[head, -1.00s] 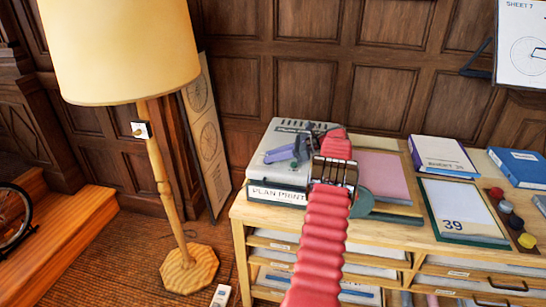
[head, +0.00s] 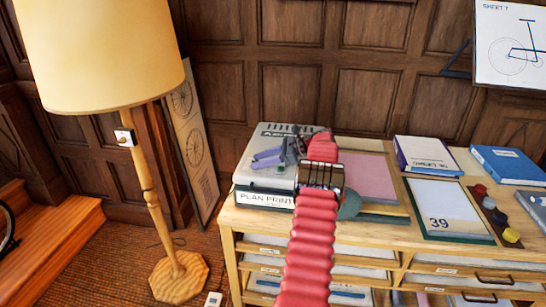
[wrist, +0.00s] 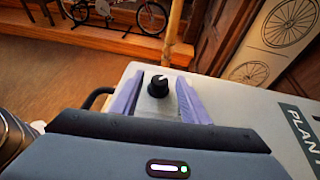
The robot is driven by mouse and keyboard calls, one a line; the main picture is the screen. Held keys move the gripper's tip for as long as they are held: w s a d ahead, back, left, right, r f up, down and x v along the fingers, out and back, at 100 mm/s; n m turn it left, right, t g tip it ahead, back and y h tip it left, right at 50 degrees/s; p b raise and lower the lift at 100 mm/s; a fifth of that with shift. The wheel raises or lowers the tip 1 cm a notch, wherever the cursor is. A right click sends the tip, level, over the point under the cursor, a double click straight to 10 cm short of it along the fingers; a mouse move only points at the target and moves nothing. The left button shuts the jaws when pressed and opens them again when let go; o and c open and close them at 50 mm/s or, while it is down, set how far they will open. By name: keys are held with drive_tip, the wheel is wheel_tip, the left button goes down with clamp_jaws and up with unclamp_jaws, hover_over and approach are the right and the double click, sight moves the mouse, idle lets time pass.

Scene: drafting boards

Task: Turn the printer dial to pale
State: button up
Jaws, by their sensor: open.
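The printer (head: 262,200) is a pale grey box marked "PLAN PRINT" at the left end of the wooden cabinet. Its dial (wrist: 158,86) is a small black knob with a light mark on top, on a grey patch in the wrist view. My gripper (wrist: 160,77) has two purple fingers, open, one on each side of the dial with gaps showing. In the head view my gripper (head: 266,159) is over the printer's top, and I cannot make out the dial there. No setting words around the dial are readable.
A floor lamp (head: 110,60) stands left of the cabinet (head: 245,222). A pink sheet (head: 368,175), books, a pad marked 39 (head: 445,205) and several coloured pots (head: 510,235) lie to the right. Panelled wall is behind; wooden steps (head: 50,245) are at left.

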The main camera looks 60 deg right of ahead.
drive_tip(key=v, duration=1.3)
drive_tip(key=shift+s+d+r, duration=0.1)
drive_tip(key=shift+s, duration=0.05)
idle(0.4)
